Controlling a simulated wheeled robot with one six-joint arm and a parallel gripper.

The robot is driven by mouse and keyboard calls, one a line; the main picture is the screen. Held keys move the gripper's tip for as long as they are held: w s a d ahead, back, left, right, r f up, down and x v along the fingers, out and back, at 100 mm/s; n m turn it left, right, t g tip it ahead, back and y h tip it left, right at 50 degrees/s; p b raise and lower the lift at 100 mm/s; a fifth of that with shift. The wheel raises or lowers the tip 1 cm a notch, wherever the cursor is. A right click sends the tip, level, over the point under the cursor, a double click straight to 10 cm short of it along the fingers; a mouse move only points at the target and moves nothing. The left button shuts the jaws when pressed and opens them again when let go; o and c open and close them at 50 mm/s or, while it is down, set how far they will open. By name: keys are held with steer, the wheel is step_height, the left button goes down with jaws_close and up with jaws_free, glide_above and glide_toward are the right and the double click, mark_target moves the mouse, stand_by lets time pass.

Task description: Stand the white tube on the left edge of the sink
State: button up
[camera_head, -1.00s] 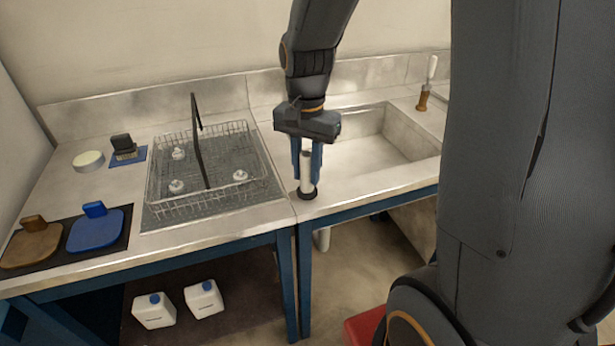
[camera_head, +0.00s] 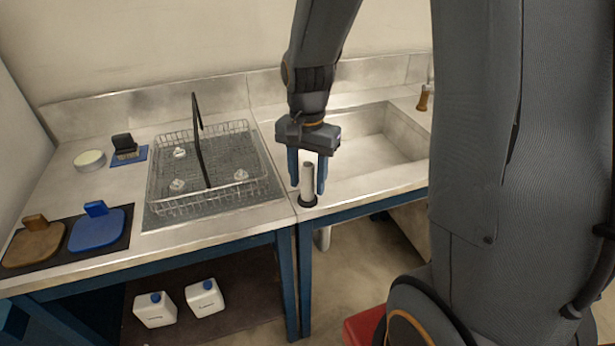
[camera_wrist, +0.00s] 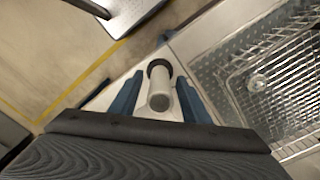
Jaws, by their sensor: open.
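The white tube (camera_head: 308,181) stands upright on a dark round base on the steel rim at the left edge of the sink (camera_head: 383,157), close to the front corner. My gripper (camera_head: 307,184) is open around the tube, with one blue finger on each side and gaps between fingers and tube. In the wrist view the tube (camera_wrist: 160,92) shows end-on between the two fingers (camera_wrist: 157,98), its dark base beyond it.
A wire basket (camera_head: 158,192) with several white pieces and a black handle stands left of the sink. A brown-handled tool (camera_head: 424,98) stands behind the sink at right.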

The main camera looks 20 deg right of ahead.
step_height(320, 180, up, 12)
steer(key=shift+r+b, duration=0.2)
steer(key=shift+b, duration=0.7)
steer(key=shift+s, duration=0.1)
